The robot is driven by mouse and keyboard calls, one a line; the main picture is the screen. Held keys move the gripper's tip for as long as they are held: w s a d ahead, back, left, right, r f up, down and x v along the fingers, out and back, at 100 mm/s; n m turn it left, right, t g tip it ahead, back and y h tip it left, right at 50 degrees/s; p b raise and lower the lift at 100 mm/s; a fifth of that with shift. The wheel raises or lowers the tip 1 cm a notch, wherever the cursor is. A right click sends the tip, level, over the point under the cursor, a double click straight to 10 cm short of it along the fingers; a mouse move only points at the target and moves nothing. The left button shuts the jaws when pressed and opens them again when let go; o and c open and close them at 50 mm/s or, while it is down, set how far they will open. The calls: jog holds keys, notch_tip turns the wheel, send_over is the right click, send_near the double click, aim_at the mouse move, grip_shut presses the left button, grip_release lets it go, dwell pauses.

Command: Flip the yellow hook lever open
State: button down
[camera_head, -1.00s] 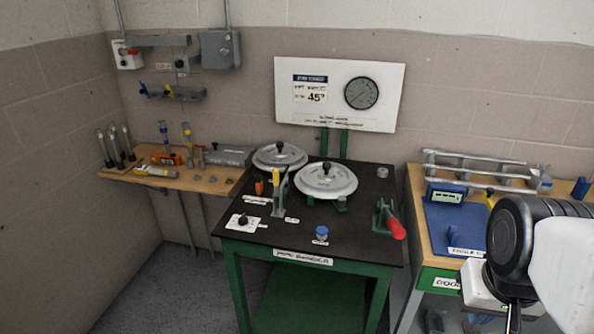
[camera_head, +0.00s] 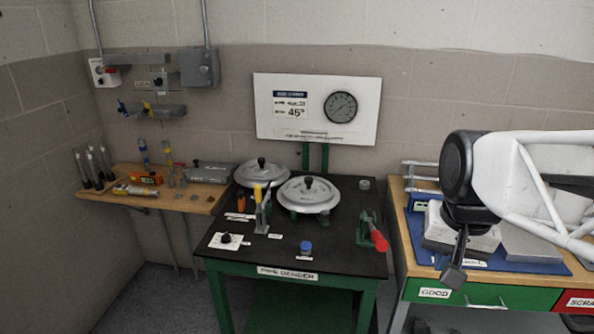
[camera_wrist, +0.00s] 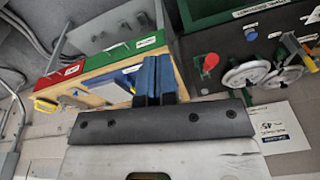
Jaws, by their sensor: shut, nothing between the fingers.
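The yellow-tipped hook lever (camera_head: 258,193) stands upright on its grey bracket on the dark top of the pipe bender table (camera_head: 285,255). It is left of the front grey disc (camera_head: 309,194). In the wrist view, a yellow-orange piece at the right, probably this lever (camera_wrist: 294,44), shows small and partly cut off. My gripper (camera_head: 453,274) is over the right-hand bench, well right of the lever and apart from it. In the wrist view my gripper (camera_wrist: 155,78) has its blue fingers together with nothing between them.
A red-handled clamp (camera_head: 377,236) stands at the table's right side, between my gripper and the lever. A blue knob (camera_head: 305,247) and a black knob on a white plate (camera_head: 226,239) are near the front edge. A gauge board (camera_head: 318,108) stands behind.

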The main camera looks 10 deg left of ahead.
jog(key=w+a+r+m+g, duration=0.15)
jog(key=w+a, duration=0.35)
jog(key=w, duration=0.5)
jog(key=w+a+r+m+g, duration=0.1)
jog(key=w+a+r+m, duration=0.2)
jog(key=w+a, duration=0.45)
jog(key=w+a+r+m+g, duration=0.15)
jog(key=w+a, duration=0.25)
jog(key=w, duration=0.8)
jog(key=w+a+f+m+g, duration=0.1)
jog(key=w+a+f+m, duration=0.3)
jog(key=w+a, duration=0.6)
jog(key=w+a+f+m+g, duration=0.1)
jog(key=w+a+f+m, duration=0.2)
jog(key=a, duration=1.5)
jog(key=w+f, duration=0.4)
jog(key=w, duration=0.3)
jog(key=shift+w+a+m+h, duration=0.15)
jog(key=shift+m+h, duration=0.25)
jog(key=shift+f, duration=0.15)
